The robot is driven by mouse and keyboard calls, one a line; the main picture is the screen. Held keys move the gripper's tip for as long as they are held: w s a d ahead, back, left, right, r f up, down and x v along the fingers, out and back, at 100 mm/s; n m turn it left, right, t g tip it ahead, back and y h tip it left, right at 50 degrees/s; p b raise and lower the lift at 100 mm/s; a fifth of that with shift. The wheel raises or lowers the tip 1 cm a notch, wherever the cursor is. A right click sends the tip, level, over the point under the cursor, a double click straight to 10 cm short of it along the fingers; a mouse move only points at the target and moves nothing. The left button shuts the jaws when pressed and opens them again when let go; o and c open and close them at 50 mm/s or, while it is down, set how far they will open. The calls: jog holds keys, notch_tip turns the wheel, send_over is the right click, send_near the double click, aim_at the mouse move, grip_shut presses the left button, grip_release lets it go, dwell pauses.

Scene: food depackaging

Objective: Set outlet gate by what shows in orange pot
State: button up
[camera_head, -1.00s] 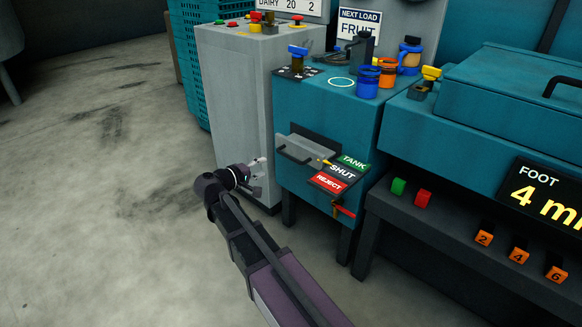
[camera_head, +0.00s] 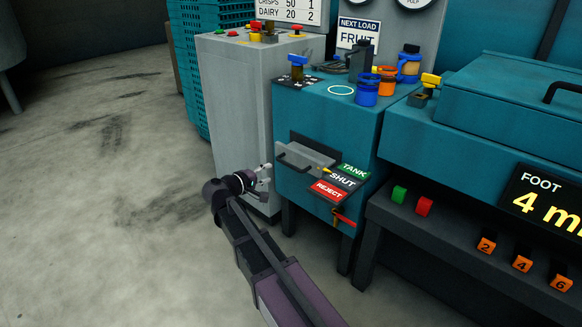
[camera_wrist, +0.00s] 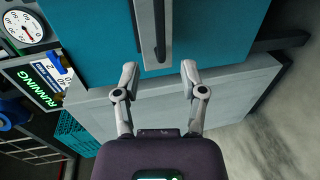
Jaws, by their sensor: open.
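The orange pot (camera_head: 385,80) stands on top of the teal machine, behind a blue pot (camera_head: 367,91). Its contents cannot be made out. On the machine front are a green TANK plate (camera_head: 353,171), a dark SHUT plate (camera_head: 343,180) and a red REJECT plate (camera_head: 327,190). A small yellow tip shows beside SHUT. A red handle (camera_head: 344,219) sticks out below the plates. A grey flap with a bar handle (camera_head: 296,160) is left of them. My gripper (camera_head: 264,178) is open and empty, left of the flap. In the wrist view my gripper (camera_wrist: 160,75) faces the teal front and a grey bar (camera_wrist: 151,30).
A grey cabinet (camera_head: 232,120) with buttons on top stands left of the machine. A NEXT LOAD sign (camera_head: 358,33) reads FRUIT. A bench (camera_head: 460,245) with green, red and orange numbered buttons is at right. Open floor lies at left.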

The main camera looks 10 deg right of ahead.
aim_at(287, 166)
jog(key=b+x, duration=0.2)
jog(key=x, duration=0.8)
jog(key=shift+w+d+f, duration=0.1)
jog(key=shift+w+d, duration=0.1)
jog(key=shift+w, duration=0.05)
grip_shut()
